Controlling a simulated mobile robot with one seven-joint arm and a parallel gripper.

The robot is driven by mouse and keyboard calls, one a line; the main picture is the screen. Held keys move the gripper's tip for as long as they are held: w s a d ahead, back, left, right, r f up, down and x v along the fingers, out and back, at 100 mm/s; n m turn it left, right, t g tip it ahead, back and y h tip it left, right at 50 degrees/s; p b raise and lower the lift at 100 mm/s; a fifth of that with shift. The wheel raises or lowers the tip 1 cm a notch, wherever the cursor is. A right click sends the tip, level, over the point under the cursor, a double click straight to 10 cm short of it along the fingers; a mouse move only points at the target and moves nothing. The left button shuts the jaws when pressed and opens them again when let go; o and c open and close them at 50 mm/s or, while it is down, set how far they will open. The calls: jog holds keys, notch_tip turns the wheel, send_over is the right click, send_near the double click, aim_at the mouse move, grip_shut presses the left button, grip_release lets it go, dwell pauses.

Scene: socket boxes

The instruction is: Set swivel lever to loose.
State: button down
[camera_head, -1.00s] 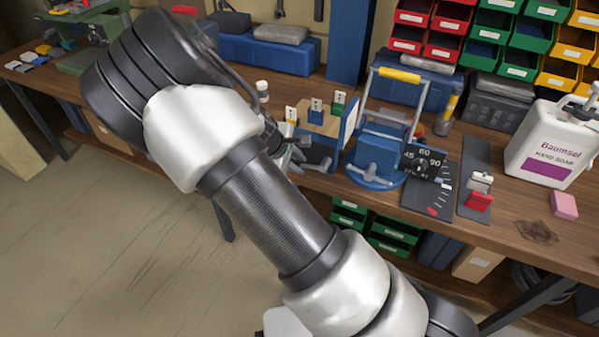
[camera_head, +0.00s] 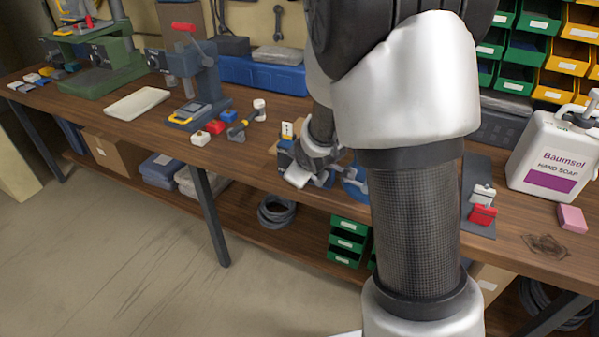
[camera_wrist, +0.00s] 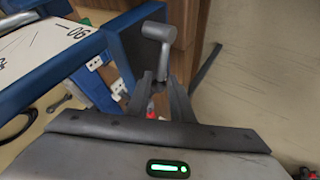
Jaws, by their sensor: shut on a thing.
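The swivel lever (camera_wrist: 165,50) is a grey bar with a rounded, thicker head, on the blue vise (camera_wrist: 125,42) in the wrist view. My gripper (camera_wrist: 163,80) has its two dark fingers on either side of the lever's lower end, shut on it. A white scale plate (camera_wrist: 45,45) marked 90 lies to the left of the lever. Whether the lever is loose or tight cannot be told.
The wooden bench (camera_head: 250,165) holds a soap canister (camera_head: 548,155), a pink block (camera_head: 572,218) and a red and white clamp piece (camera_head: 482,205) at the right. A blue tool stand (camera_head: 195,85) and small coloured blocks stand at the left. Open floor lies in front.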

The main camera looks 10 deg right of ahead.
jog(key=shift+r, duration=0.1)
dwell(0.3)
jog(key=c, duration=1.8)
grip_release()
jog(key=shift+d, duration=0.1)
jog(key=shift+p+v, duration=1.2)
jog(key=shift+v, duration=7.55)
jog(key=shift+s+d, duration=0.1)
